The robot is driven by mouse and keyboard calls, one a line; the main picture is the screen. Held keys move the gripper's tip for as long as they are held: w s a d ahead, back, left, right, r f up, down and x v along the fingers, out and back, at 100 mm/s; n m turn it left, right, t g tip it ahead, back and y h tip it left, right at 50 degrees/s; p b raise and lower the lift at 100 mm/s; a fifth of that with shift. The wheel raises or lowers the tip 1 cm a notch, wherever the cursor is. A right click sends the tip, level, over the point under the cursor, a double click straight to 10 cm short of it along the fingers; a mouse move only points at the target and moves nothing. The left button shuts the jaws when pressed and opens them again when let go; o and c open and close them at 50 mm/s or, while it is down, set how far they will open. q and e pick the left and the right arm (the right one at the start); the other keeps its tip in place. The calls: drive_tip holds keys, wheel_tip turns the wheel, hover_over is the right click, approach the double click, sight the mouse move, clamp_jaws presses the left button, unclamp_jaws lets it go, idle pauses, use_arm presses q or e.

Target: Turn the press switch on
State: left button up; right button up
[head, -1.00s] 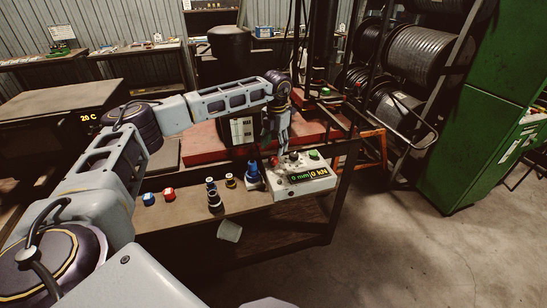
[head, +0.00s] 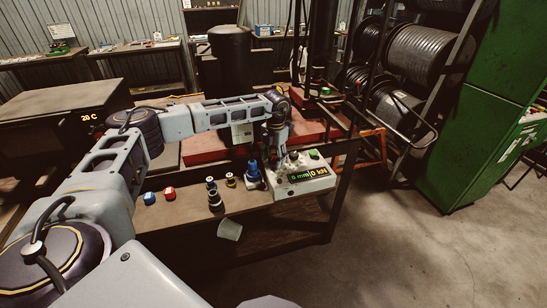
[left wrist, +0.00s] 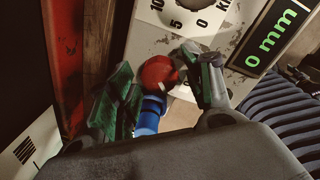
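The press control box (head: 305,188) is light grey and worn, with a green display reading 0 mm and 0 kN. It sits at the right end of the bench. A green button (head: 314,154) is on its top at the far right. A round red knob (left wrist: 158,72) shows in the left wrist view beside the box's dial (left wrist: 190,15). My left gripper (head: 279,158) is just above the box's left side. Its fingers (left wrist: 160,90) are spread and appear on either side of the red knob; I cannot tell whether they touch it. My right gripper is not in view.
A blue fitting (head: 253,175) stands close left of the box, and shows below the knob in the wrist view (left wrist: 150,115). Several dark fittings (head: 214,195) and red and blue caps (head: 169,193) stand farther left.

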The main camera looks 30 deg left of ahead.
use_arm(q)
drive_tip(key=c, duration=0.8)
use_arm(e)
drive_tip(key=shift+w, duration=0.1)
